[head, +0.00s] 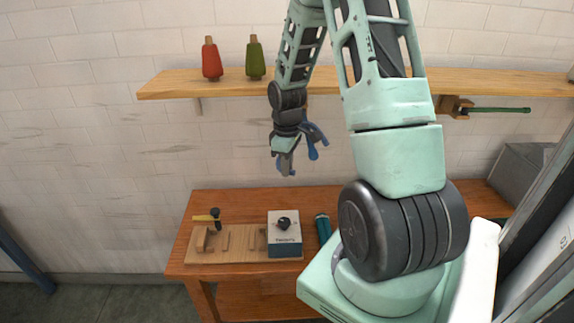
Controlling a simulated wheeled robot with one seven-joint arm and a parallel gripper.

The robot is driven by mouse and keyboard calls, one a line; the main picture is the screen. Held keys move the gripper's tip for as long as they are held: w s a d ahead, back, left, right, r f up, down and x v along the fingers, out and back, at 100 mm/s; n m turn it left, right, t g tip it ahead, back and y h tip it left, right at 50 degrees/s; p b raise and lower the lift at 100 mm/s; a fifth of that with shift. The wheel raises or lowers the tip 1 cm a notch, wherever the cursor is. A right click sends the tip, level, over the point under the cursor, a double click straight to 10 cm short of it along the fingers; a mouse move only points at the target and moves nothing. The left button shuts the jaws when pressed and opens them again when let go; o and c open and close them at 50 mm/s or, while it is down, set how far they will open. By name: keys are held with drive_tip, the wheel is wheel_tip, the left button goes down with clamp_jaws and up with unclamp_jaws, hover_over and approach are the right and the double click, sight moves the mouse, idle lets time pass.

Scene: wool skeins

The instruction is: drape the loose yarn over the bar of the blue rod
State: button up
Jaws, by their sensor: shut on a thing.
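My gripper (287,168) hangs below the wall shelf, in front of the white brick wall and above the workbench. It is shut on blue material that looks like the loose yarn (291,171). A thicker blue piece (316,134) shows just right of the wrist, with a short end hanging down. I cannot tell whether this piece is more yarn or part of the blue rod. No bar of a blue rod can be made out clearly; my arm covers part of the shelf and wall there.
A green rod (500,110) sticks out right from a wooden mount under the shelf (180,83). The workbench (215,272) holds a wooden board (226,250), a box with a black knob (284,238) and a teal cylinder (323,228).

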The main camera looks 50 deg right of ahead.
drive_tip(key=o, duration=1.8)
drive_tip(key=shift+o, duration=0.2)
wheel_tip(320, 180, up, 6)
drive_tip(key=p, duration=0.4)
drive_tip(key=shift+f+p, duration=0.2)
drive_tip(key=shift+p, duration=0.2)
wheel_tip(320, 180, up, 17)
drive_tip(key=b, duration=0.4)
drive_tip(key=shift+r+b, duration=0.2)
drive_tip(key=shift+b, duration=0.1)
